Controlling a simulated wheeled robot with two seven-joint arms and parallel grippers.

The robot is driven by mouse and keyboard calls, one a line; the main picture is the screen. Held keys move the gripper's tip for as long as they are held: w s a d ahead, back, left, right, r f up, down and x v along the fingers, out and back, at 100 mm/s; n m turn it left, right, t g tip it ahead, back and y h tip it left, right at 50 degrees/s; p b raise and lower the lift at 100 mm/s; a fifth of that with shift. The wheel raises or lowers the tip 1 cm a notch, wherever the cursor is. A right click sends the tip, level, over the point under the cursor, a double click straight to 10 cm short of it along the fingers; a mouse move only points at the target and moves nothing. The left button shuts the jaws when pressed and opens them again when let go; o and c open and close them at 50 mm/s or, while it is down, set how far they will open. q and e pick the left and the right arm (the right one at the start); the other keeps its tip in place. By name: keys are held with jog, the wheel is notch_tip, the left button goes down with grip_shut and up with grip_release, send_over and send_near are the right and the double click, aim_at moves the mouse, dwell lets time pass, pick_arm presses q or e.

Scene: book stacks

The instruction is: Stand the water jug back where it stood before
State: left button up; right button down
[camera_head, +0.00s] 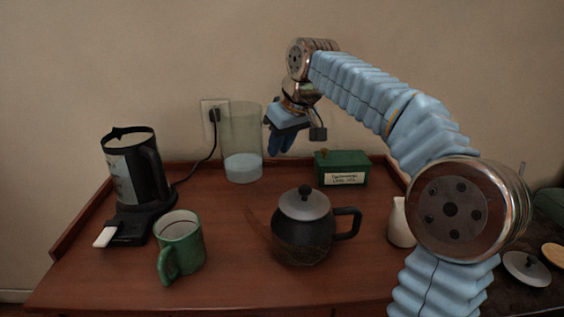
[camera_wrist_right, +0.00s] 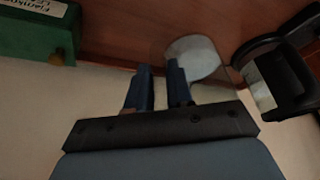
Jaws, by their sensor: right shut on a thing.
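The water jug (camera_head: 242,140) is a tall clear cylinder with pale water in its bottom. It is upright at the back of the wooden table, in front of the wall socket. I cannot tell whether its base touches the table. It also shows in the right wrist view (camera_wrist_right: 205,62), just beyond the fingertips. My right gripper (camera_head: 279,145) is at the jug's right side, its blue fingers pointing down. In the right wrist view its fingers (camera_wrist_right: 158,68) are a little apart, shut on the jug's near side; the exact contact is hard to see. My left gripper is not in view.
A green labelled box (camera_head: 342,168) stands right of the jug. A black electric kettle (camera_head: 132,170) is at left, its cord running to the socket (camera_head: 214,112). A green mug (camera_head: 180,245), a dark teapot (camera_head: 303,235) and a white pitcher (camera_head: 399,223) stand nearer. Bare tabletop (camera_head: 225,205) lies in front of the jug.

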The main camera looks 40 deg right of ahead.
aim_at(283, 159)
jog(key=shift+w+d+f, duration=0.3)
jog(key=shift+f, duration=0.2)
jog(key=f, duration=0.2)
jog(key=w+d+f, duration=0.1)
jog(key=f, duration=0.1)
jog(key=shift+b, duration=0.35)
jog(key=shift+f, duration=0.35)
jog(key=c, duration=1)
grip_release()
jog(key=shift+a, duration=0.1)
jog(key=shift+s+r, duration=0.15)
jog(key=shift+r, duration=0.15)
jog(key=p+v, duration=0.1)
jog(key=v, duration=1)
jog(key=shift+s+r+p, duration=0.1)
jog(key=shift+r+p, duration=0.15)
jog(key=shift+p, duration=0.15)
